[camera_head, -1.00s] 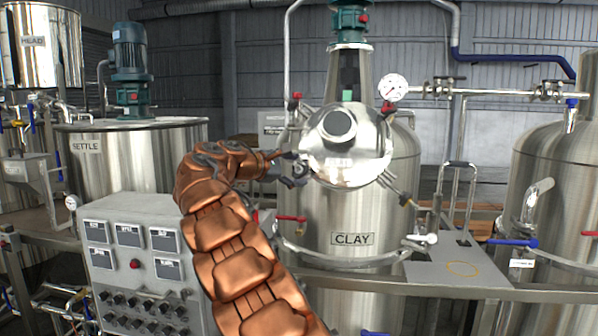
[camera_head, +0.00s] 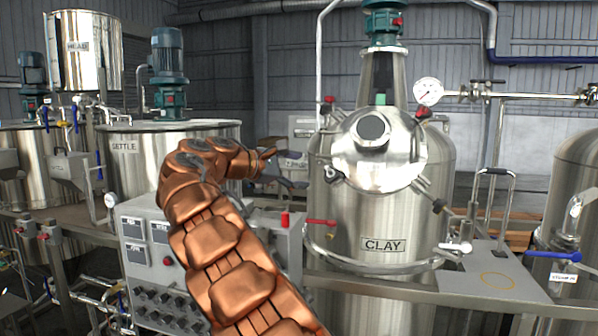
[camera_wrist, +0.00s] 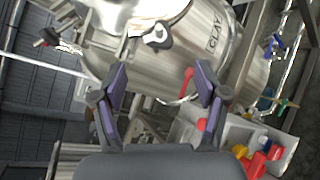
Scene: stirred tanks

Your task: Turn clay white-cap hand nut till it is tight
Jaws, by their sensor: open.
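The clay tank (camera_head: 375,215) is a steel vessel with a CLAY label (camera_head: 383,245) and a round shiny lid (camera_head: 400,150). A small pale-ended hand nut (camera_head: 331,173) sits at the left edge of the lid; it seems to be the white-cap one. A nut with a pale end also shows in the wrist view (camera_wrist: 157,36), beyond the fingertips. My gripper (camera_head: 288,169) is open and empty, left of this nut with a gap between. In the wrist view my gripper (camera_wrist: 161,76) has nothing between its fingers. How tight the nut is cannot be seen.
A red-handled valve (camera_head: 321,222) juts out at the tank's lower left. A pressure gauge (camera_head: 428,91) sits right of the neck. The settle tank (camera_head: 125,160) is behind my arm.

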